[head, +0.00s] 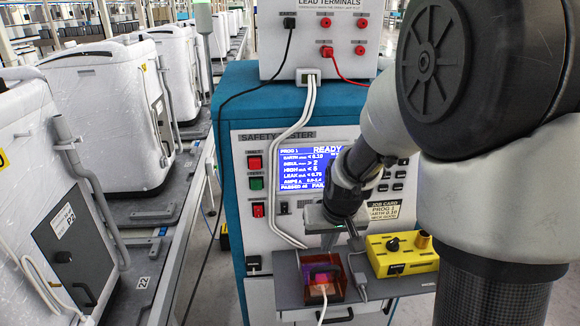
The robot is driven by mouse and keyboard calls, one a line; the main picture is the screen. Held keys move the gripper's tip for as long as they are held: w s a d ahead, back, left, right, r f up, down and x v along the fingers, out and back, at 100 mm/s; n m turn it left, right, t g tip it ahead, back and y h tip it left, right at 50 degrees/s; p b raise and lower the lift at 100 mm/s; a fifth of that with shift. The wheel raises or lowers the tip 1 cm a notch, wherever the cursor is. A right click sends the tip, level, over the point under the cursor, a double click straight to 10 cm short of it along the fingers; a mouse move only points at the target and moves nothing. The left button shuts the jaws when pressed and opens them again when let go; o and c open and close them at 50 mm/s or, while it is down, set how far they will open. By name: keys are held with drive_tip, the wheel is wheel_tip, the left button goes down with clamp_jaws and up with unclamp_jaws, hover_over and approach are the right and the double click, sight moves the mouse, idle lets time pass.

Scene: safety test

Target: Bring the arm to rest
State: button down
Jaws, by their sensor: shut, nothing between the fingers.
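My arm comes in from the right edge and reaches down and left across the front of the safety tester (270,222). My gripper (330,244) points down in front of the tester panel, below the blue screen (290,168). Its fingers are shut and empty. They are just above the small shelf (288,272), near a dark open fixture (322,276) with a reddish inside and a pale cable. I cannot tell exactly how far the fingertips are above the fixture. My arm hides the right part of the tester.
A yellow box (402,256) with knobs stands on the shelf, close right of my gripper. A job card (383,210) is behind it. The lead terminals box (320,40) with black and red leads sits on top. White appliances (95,95) line the conveyor at left.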

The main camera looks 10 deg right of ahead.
drive_tip(key=s+a+r+t+p, duration=0.1)
drive_tip(key=s+r+p, duration=0.6)
drive_tip(key=s+r, duration=1.3)
wheel_tip(320, 180, up, 4)
drive_tip(key=shift+s+r, duration=0.1)
drive_tip(key=shift+s, duration=0.2)
